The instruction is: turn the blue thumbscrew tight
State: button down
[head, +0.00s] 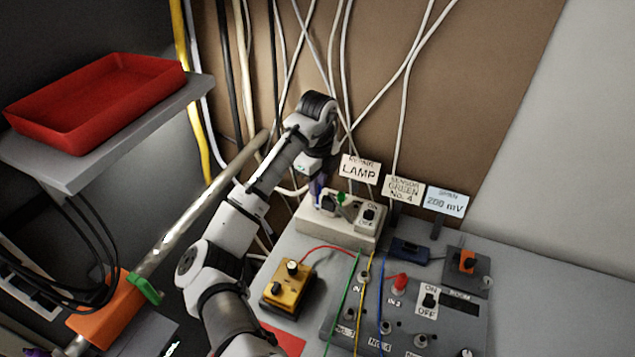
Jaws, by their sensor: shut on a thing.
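A small blue-purple piece, which I take to be the blue thumbscrew (318,187), shows at the left end of the pale lamp box (320,228). My gripper (319,180) reaches down to it from above and is shut on it. The fingertips are small and partly hidden, so the exact grip and the screw's tightness cannot be made out. A green knob or screw (341,198) stands just to the right on the same box, close to my gripper.
A yellow box (287,287) with black knobs and a grey panel (338,318) with coloured wires lie in front. Label cards (360,169) stand behind. White cables (345,90) hang at the back. A red tray (95,102) rests on a shelf at left.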

jog(key=shift+m, duration=1.9)
jog(key=c, duration=1.3)
grip_release()
jog(key=shift+r, duration=0.1)
notch_tip(320, 180, up, 14)
jog(key=b, duration=0.1)
jog(key=shift+b, duration=0.4)
jog(key=shift+s+f, duration=0.1)
jog(key=shift+f, duration=0.15)
